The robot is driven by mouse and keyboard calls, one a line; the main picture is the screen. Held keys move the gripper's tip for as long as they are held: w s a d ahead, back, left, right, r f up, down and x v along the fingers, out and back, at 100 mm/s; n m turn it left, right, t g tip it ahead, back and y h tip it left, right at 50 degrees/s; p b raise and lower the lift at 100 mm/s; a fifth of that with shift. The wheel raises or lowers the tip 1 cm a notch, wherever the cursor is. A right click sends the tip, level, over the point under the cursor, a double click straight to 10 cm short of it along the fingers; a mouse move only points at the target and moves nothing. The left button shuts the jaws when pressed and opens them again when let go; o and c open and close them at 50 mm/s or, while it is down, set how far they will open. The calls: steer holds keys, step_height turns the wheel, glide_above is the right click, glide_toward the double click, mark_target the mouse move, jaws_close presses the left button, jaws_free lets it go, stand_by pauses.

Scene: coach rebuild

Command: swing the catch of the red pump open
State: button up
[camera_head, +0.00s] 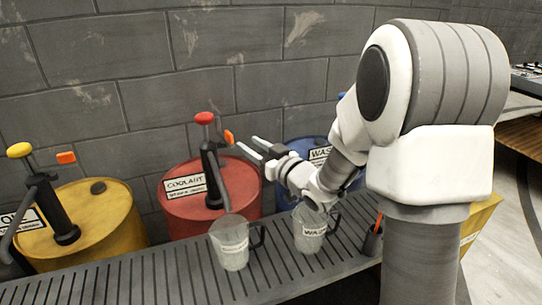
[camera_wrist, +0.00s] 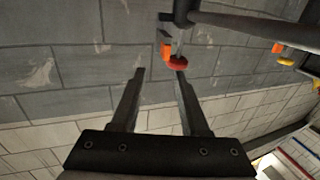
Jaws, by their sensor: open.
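The red pump (camera_head: 209,160) stands on the red drum labelled COOLANT and has a red knob (camera_head: 204,118) on top. Its orange catch (camera_head: 228,137) sticks out to the right, just below the knob. My gripper (camera_head: 245,142) is open and empty, to the right of the catch and pointing at it, with a small gap that is hard to judge. In the wrist view, the catch (camera_wrist: 167,51) and the red knob (camera_wrist: 178,62) show just beyond my open fingertips (camera_wrist: 160,74), the knob close to the right finger's tip. The drum is out of the wrist view.
A yellow drum (camera_head: 100,215) with a yellow-knobbed pump (camera_head: 52,205) stands left; its orange catch shows too (camera_head: 66,157). A blue drum (camera_head: 308,152) is partly behind my arm. Two clear jugs (camera_head: 230,245) (camera_head: 309,232) stand on the slatted shelf (camera_head: 165,275) in front. A brick wall rises behind.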

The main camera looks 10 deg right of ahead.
steer(key=v, duration=0.7)
steer(key=shift+s+d+p, duration=0.15)
steer(key=shift+s+p, duration=0.1)
steer(key=shift+p, duration=0.05)
steer(key=shift+r, duration=0.1)
